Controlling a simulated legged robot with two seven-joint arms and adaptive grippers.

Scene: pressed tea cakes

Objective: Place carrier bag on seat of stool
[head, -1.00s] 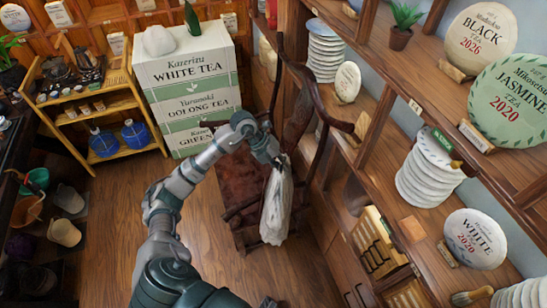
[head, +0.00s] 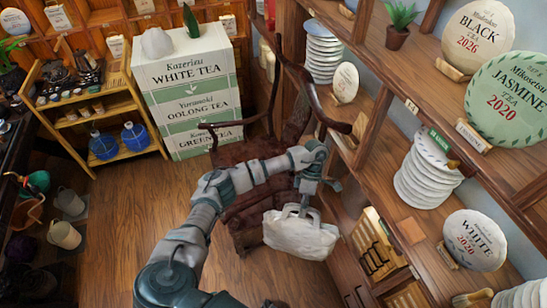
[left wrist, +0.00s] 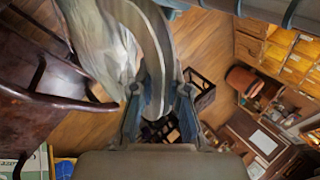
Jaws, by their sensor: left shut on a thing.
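My left gripper is shut on the handles. In the left wrist view the pale handle band runs between the fingers (left wrist: 159,100), with the bag body (left wrist: 103,45) blurred at upper left. The stool is a dark red-brown wooden seat (head: 238,153) with arms and a tall back. In the head view, the bag is at its front right, and my left arm hides part of the seat. A small dark shape at the bottom edge may be my right gripper (head: 273,303).
Wooden shelves (head: 420,105) with stacked tea cakes run along the right, close to the bag. Tea boxes (head: 190,95) stand behind the stool, and a bamboo rack (head: 90,110) is at the left.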

